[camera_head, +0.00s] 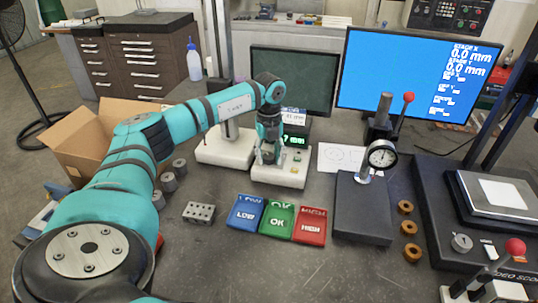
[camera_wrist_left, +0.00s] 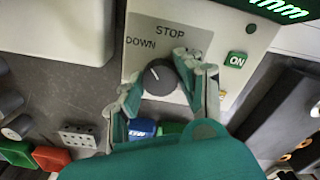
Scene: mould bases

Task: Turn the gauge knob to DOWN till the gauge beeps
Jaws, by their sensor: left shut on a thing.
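The gauge (camera_head: 293,180) has a white base with a green-digit display (camera_head: 295,141) and stands in the middle of the table. In the left wrist view its grey plate carries the words STOP and DOWN (camera_wrist_left: 141,43), and a green ON button (camera_wrist_left: 235,60) is at the right. The round black knob (camera_wrist_left: 159,75) has a pale pointer mark toward the upper left. My left gripper (camera_head: 267,158) reaches down onto the gauge front. In the wrist view its fingers (camera_wrist_left: 163,88) are shut on the knob, one on each side. My right gripper is in neither view.
Blue LOW (camera_head: 246,213), green OK (camera_head: 277,219) and red HIGH (camera_head: 310,225) trays lie in front of the gauge. A dial indicator stand (camera_head: 363,208) is at the right, a holed metal block (camera_head: 199,212) at the left. A cardboard box (camera_head: 85,145) stands farther left.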

